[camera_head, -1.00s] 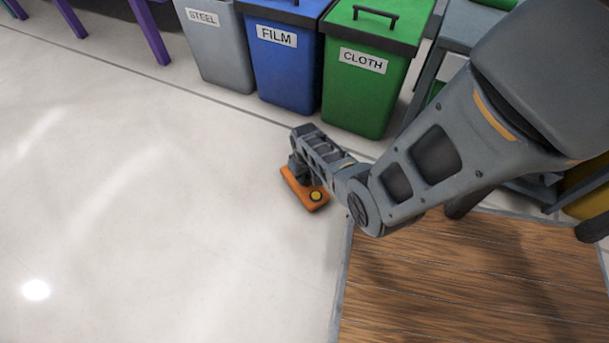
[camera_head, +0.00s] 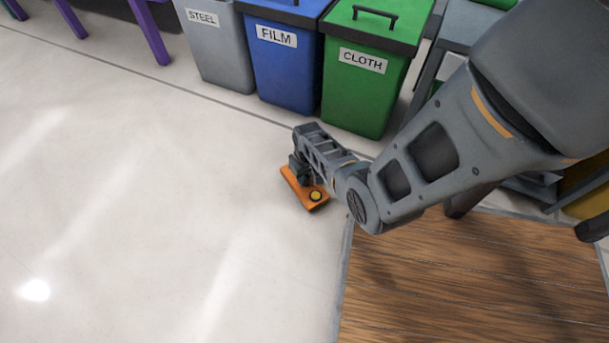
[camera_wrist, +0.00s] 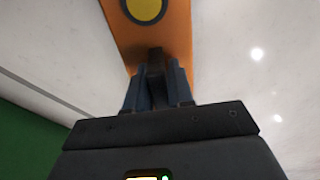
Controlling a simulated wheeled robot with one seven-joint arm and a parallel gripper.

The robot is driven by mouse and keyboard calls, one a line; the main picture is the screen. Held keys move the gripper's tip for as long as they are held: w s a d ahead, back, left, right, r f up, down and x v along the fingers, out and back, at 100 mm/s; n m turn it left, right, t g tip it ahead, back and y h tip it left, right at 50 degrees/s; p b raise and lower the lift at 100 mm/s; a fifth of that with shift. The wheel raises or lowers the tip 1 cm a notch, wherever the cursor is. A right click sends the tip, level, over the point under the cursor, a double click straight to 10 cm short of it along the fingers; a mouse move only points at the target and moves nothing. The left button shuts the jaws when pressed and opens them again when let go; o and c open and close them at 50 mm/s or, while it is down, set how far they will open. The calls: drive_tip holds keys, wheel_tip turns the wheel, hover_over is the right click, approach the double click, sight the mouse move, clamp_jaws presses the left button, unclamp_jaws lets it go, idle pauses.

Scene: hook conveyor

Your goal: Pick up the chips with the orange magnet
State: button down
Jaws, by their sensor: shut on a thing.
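The orange magnet (camera_head: 302,187) is a flat orange block with a round yellow button, seen in the head view just left of my wooden-floored area and in front of the green bin. It also shows at the top of the wrist view (camera_wrist: 178,35). My gripper (camera_head: 301,166) is shut on the magnet by a dark grip on its upper side; the fingers (camera_wrist: 156,75) close around that grip in the wrist view. The magnet's underside is hidden. I see no chips in either view. Whether the magnet touches the floor I cannot tell.
A grey STEEL bin (camera_head: 219,45), a blue FILM bin (camera_head: 281,65) and a green CLOTH bin (camera_head: 365,85) stand in a row behind the magnet. A brown plank surface (camera_head: 450,290) lies at the lower right. The pale floor (camera_head: 130,190) to the left is open.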

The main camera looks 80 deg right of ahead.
drive_tip(key=shift+a+f, duration=0.1)
drive_tip(key=shift+f, duration=0.1)
drive_tip(key=shift+r, duration=0.1)
drive_tip(key=shift+r+p, duration=5.4)
drive_tip(key=shift+r, duration=0.1)
